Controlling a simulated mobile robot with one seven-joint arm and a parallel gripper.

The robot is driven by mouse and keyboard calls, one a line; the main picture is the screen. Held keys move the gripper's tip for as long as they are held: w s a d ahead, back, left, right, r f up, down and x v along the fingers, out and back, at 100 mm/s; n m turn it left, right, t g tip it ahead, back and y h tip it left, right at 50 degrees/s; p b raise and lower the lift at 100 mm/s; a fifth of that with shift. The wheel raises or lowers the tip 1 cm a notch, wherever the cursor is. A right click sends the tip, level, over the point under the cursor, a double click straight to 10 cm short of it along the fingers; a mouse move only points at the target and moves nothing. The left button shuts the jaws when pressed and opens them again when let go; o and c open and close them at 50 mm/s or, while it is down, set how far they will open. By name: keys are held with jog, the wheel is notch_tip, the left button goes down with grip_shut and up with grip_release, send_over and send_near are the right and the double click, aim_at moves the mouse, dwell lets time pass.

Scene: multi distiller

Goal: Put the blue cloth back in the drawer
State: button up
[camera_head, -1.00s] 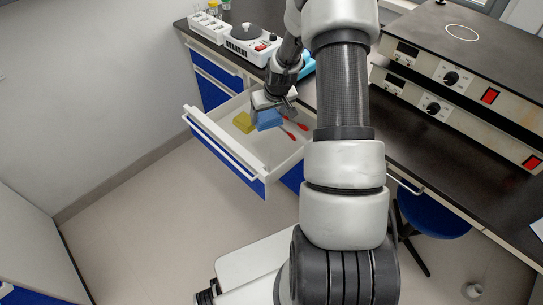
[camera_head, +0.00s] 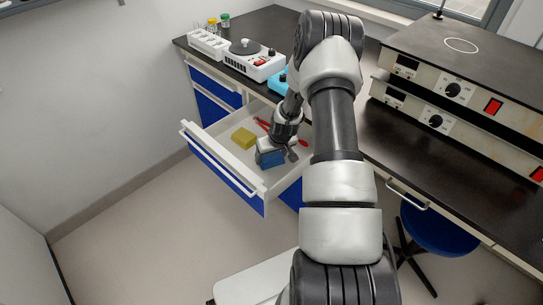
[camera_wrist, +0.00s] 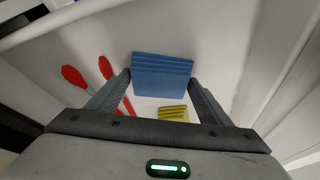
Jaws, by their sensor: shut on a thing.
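The blue cloth (camera_head: 271,159) is a folded blue block held by my gripper inside the open drawer (camera_head: 222,152). In the wrist view the blue cloth (camera_wrist: 162,75) sits between the fingertips of my gripper (camera_wrist: 160,82). The gripper (camera_head: 273,156) is shut on it, low in the drawer's front right part. I cannot tell whether the cloth touches the drawer floor. The arm and gripper hide part of the drawer's right side.
A yellow block (camera_head: 243,138) lies in the drawer to the left of the cloth. Red-handled tools (camera_head: 263,124) lie behind it. A white hotplate device (camera_head: 250,62) and a rack (camera_head: 208,43) stand on the dark counter above. A blue stool (camera_head: 438,230) stands at right.

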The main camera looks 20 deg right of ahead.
jog(key=shift+f, duration=0.1)
jog(key=o, duration=1)
jog(key=shift+r, duration=0.55)
jog(key=p+v, duration=0.2)
jog(key=v, duration=0.9)
jog(key=shift+s+r, duration=0.15)
jog(key=shift+s, duration=0.1)
